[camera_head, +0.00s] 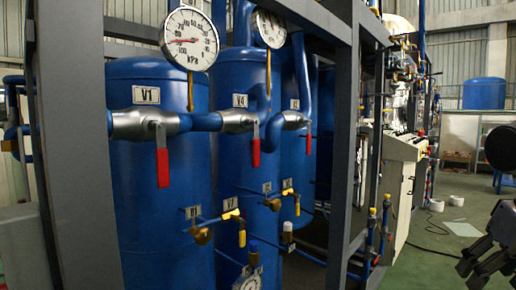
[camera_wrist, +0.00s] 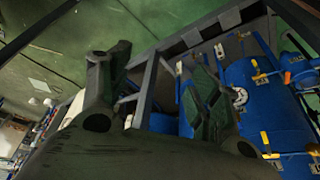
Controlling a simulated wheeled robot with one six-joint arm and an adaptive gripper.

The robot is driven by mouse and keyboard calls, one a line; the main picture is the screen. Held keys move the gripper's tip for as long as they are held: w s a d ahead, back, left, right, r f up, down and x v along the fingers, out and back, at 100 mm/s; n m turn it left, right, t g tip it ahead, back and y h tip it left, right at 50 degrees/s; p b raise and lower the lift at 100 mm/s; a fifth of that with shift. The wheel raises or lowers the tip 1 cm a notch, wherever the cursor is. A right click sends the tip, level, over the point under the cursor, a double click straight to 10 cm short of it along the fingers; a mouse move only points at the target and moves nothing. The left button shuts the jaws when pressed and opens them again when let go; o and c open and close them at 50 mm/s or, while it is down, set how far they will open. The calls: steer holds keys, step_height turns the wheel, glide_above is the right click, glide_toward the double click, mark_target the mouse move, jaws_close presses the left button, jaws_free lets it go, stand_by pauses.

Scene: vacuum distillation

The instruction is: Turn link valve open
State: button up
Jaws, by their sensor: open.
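Red-handled valves sit on the blue tank pipes in the head view: one under the V1 plate (camera_head: 162,166), one under the V4 plate (camera_head: 256,152), and a third farther back (camera_head: 308,144). Their handles hang straight down. Smaller yellow-handled valves (camera_head: 241,230) sit lower, near small plates. No plate readable here says "link", so I cannot tell which valve it is. My gripper (camera_head: 482,262) is open and empty at the lower right of the head view, well apart from the valves. In the wrist view its spread fingers (camera_wrist: 158,75) frame grey frame bars; yellow handles (camera_wrist: 266,138) show at right.
Grey frame posts (camera_head: 344,130) stand around the blue tanks (camera_head: 150,220). Two dial gauges (camera_head: 190,40) sit above the pipes. A white sloped console (camera_head: 398,150) stands behind. Green floor (camera_head: 440,240) between the rig and my gripper is mostly clear.

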steer(key=shift+a, duration=0.25)
steer(key=c, duration=0.3)
steer(key=n+t+y, duration=0.7)
steer(key=n+y, duration=0.4)
steer(key=y, duration=0.3)
glide_toward(258, 150)
steer(key=x, duration=0.3)
steer(key=shift+m, duration=0.3)
steer(key=x, duration=0.7)
steer(key=shift+w+a, duration=0.15)
steer(key=shift+a, duration=0.1)
